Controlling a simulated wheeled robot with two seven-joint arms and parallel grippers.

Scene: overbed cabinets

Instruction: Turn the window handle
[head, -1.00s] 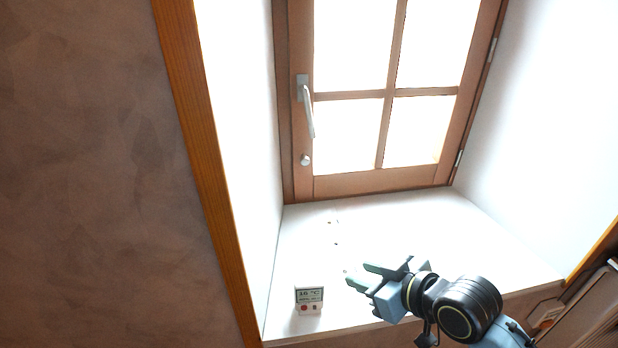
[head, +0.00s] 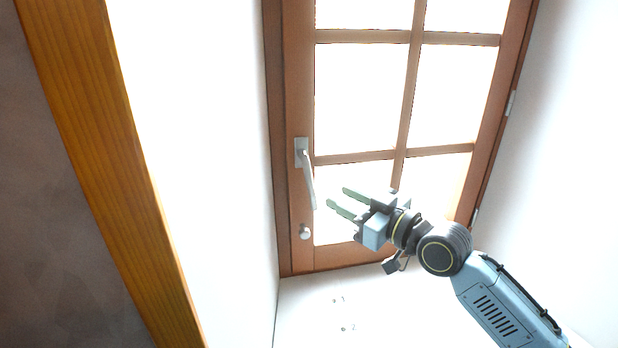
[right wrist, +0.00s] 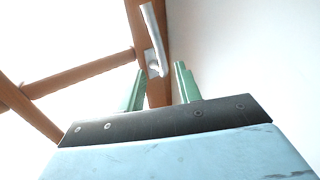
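The window handle (head: 309,181) is a silver lever on the left upright of the brown wooden window frame (head: 290,200). It hangs down, tilted slightly right at its lower end. My right gripper (head: 336,197) is open and empty, just right of the handle's lower end, with its fingers pointing left toward it. In the right wrist view the handle (right wrist: 152,35) shows beyond and between the two green fingers (right wrist: 159,80), apart from them. My left gripper is not in view.
A round silver knob (head: 305,232) sits on the frame below the handle. The white sill (head: 300,310) lies below the window. White recess walls stand left and right (head: 560,150), with orange wooden trim (head: 105,180) at the left.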

